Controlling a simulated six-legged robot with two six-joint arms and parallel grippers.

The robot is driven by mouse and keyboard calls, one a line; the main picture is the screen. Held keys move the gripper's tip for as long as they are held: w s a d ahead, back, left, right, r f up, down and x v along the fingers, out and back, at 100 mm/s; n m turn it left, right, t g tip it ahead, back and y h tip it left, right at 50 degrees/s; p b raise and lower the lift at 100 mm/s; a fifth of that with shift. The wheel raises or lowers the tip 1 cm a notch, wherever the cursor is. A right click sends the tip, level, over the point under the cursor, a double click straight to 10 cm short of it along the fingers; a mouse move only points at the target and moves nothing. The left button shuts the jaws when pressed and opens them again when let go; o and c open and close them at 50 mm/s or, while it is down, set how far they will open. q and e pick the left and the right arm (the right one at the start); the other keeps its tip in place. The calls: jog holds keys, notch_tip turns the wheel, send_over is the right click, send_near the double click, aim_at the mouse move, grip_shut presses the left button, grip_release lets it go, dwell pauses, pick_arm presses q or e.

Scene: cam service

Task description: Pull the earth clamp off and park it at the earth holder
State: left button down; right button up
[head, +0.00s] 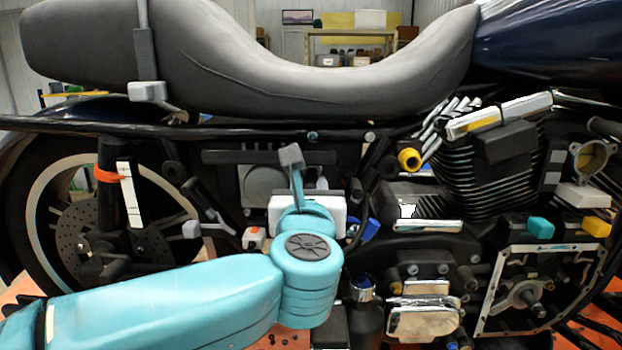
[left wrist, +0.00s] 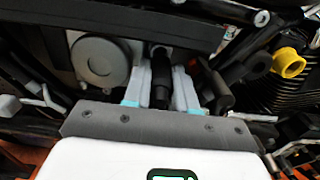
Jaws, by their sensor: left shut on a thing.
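My left gripper (head: 305,175) reaches in from the left and sits at the motorcycle's side below the seat. In the left wrist view its two pale fingers stand on either side of a black, roughly cylindrical part (left wrist: 160,92), which looks like the earth clamp's handle. The gripper is shut on it. The clamp's far end is hidden among dark parts, so I cannot tell whether it still touches the bike. I cannot pick out the earth holder with certainty. My right gripper is not in view.
The grey seat (head: 270,70) overhangs the gripper. A yellow ring-shaped part (head: 409,159) and a finned engine (head: 490,180) lie to the right. The rear wheel (head: 60,210) and a grey block on a rod (head: 190,229) are to the left. Room around the gripper is tight.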

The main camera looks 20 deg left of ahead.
pick_arm(q)
jog(key=shift+s, duration=0.1)
jog(key=shift+s+d+b, duration=0.2)
jog(key=shift+s+b, duration=0.05)
jog(key=shift+b, duration=0.05)
jog(key=b+v, duration=0.2)
jog(key=v, duration=0.3)
jog(key=shift+s, duration=0.3)
jog(key=shift+w+d, duration=0.1)
jog(key=shift+w, duration=0.05)
jog(key=w+d+r+p, duration=0.1)
jog(key=w+d+p, duration=0.1)
jog(key=d, duration=0.5)
jog(key=w+d+r+p, duration=0.2)
jog(key=d, duration=0.6)
jog(key=shift+r, duration=0.25)
dwell(0.7)
jog(key=shift+w+d, duration=0.1)
jog(key=shift+d, duration=0.05)
